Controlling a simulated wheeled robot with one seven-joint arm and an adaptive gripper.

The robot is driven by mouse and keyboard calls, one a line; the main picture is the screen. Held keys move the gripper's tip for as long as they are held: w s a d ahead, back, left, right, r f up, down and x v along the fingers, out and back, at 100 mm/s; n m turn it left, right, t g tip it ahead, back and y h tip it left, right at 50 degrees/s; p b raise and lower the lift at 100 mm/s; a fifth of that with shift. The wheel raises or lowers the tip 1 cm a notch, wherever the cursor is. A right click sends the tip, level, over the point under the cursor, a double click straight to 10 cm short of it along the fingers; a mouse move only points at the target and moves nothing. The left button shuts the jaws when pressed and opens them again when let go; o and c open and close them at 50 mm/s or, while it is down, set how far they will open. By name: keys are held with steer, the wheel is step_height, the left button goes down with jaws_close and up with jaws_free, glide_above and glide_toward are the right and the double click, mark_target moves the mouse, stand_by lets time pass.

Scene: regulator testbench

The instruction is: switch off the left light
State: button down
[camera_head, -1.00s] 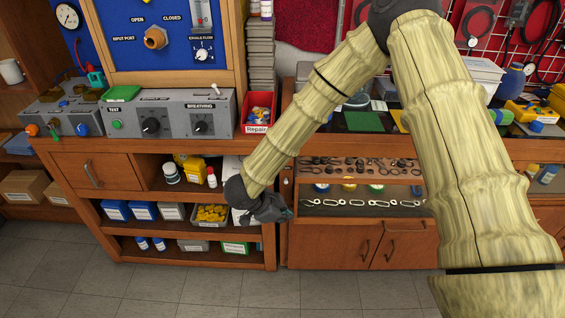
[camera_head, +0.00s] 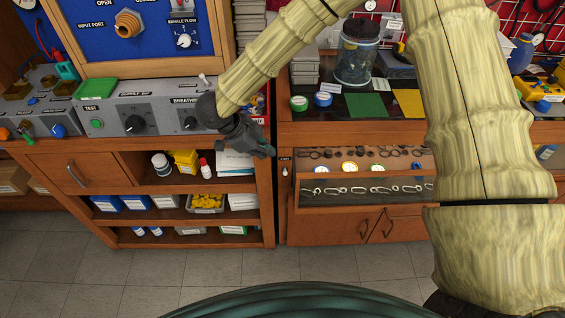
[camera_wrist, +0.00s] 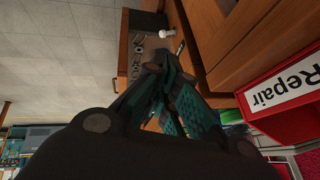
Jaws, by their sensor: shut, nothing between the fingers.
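No lamp is plainly visible, and I cannot tell which control belongs to the left light. A small white fitting (camera_head: 285,172) with a tiny label above it sits on the wooden post between the two cabinets. A metal toggle (camera_head: 203,78) stands on top of the grey test box (camera_head: 158,109). My gripper (camera_head: 266,151) is shut and empty. In the head view it appears in front of the counter edge, up and left of the white fitting. In the wrist view my gripper (camera_wrist: 155,72) points along the wooden cabinet front, apart from any switch.
The red Repair bin (camera_wrist: 283,88) is close at the right in the wrist view; my arm mostly hides it in the head view. A glass jar (camera_head: 357,55) stands on the right counter. Open shelves (camera_head: 180,225) lie below the left counter. The floor (camera_head: 130,280) is clear.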

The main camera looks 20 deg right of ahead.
steer(key=shift+a, duration=0.25)
steer(key=p, duration=0.3)
glide_toward(285, 169)
steer(key=d+f, duration=0.1)
steer(key=s+d+f, duration=0.1)
steer(key=f, duration=0.1)
steer(key=s+d+f, duration=0.1)
steer(key=d, duration=0.1)
steer(key=shift+f, duration=0.35)
